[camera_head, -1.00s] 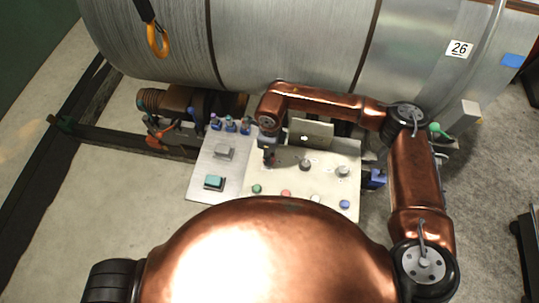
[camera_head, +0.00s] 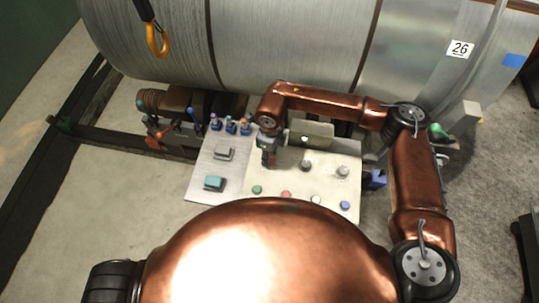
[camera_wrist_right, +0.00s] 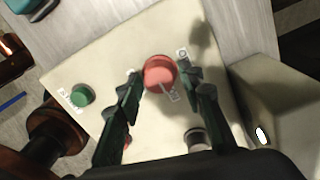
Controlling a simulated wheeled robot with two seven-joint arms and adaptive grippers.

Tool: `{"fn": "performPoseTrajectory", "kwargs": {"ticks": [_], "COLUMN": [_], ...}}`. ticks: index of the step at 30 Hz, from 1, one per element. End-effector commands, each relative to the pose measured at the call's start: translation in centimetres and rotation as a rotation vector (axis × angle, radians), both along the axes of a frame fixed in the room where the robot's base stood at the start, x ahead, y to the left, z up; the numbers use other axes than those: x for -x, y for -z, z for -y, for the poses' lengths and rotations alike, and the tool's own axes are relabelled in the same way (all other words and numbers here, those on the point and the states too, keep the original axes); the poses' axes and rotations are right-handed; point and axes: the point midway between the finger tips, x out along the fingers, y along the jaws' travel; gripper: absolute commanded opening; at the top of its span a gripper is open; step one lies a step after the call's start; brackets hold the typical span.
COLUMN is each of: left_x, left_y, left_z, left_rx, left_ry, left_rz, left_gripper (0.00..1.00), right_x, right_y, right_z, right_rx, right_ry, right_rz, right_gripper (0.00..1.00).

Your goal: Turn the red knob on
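The red knob (camera_wrist_right: 160,73) shows in the right wrist view on the cream panel, with a lighter pointer line on its face and small labels around it. My right gripper (camera_wrist_right: 159,69) is open, with its dark green fingers on either side of the knob. I cannot tell whether either finger touches it. In the head view my right gripper (camera_head: 268,153) reaches down to the upper left of the cream panel (camera_head: 322,182) and hides the knob. My left gripper is in neither view.
A green button (camera_wrist_right: 82,95) and a dark knob with a pale top (camera_wrist_right: 197,140) sit near the fingers. The head view shows a red button (camera_head: 286,194), a blue button (camera_head: 344,205) and a teal switch (camera_head: 214,183).

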Motion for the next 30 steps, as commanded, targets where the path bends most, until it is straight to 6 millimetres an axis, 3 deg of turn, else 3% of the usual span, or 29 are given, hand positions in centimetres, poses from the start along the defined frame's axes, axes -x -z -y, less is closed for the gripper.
{"fn": "performPoseTrajectory", "kwargs": {"ticks": [3, 14, 30], "left_x": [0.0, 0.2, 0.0], "left_y": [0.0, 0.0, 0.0], "left_z": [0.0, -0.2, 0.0], "left_rx": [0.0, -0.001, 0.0], "left_ry": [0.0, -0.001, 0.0], "left_rz": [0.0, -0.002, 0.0], "left_gripper": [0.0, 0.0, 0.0], "right_x": [0.0, 0.0, -0.4], "right_y": [0.1, -0.6, -10.3], "right_z": [0.0, 0.1, 0.2], "right_rx": [0.001, 0.001, 0.001], "right_ry": [0.0, -0.001, 0.0], "right_rz": [0.0, 0.0, 0.001], "right_gripper": [0.44, 0.44, 0.44]}}
